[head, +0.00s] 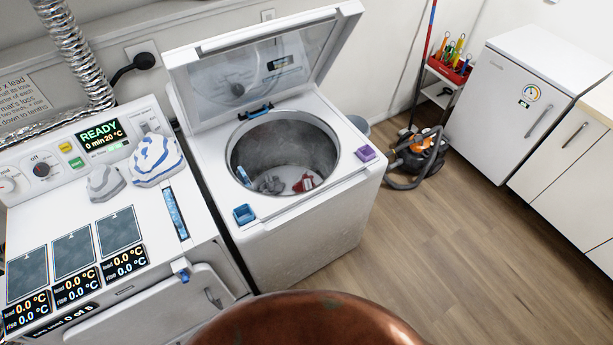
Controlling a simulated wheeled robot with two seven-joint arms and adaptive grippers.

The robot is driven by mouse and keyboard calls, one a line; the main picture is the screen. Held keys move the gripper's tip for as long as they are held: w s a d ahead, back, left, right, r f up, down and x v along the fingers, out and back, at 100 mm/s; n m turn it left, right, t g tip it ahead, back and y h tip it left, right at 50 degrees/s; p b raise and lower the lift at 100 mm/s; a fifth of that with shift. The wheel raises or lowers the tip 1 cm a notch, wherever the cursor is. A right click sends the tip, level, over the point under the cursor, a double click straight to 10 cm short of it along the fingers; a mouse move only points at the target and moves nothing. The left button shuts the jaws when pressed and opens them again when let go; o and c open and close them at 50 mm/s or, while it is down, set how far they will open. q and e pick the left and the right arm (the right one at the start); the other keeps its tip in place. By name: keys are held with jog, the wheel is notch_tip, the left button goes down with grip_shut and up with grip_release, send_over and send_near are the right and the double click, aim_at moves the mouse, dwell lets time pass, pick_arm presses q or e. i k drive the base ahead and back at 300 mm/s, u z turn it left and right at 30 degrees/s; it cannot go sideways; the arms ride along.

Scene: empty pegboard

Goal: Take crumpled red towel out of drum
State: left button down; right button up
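The drum (258,149) is the round metal tub of a white top-loading washer, and its lid (262,66) stands open. A small crumpled red towel (303,183), with some white showing, lies at the bottom of the drum, right of centre. A grey crumpled cloth (270,184) lies beside it to the left. Neither of my grippers shows in the head view.
A white machine (150,198) with a display stands left of the washer, with a grey cloth (105,183) and a blue-striped cloth (157,160) on top. An orange-black vacuum (417,152) sits on the floor at right. Open floor (440,240) lies right of the washer.

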aim_at(306, 183)
jog(key=z, duration=1.65)
jog(key=i, duration=2.3)
jog(key=u, duration=3.75)
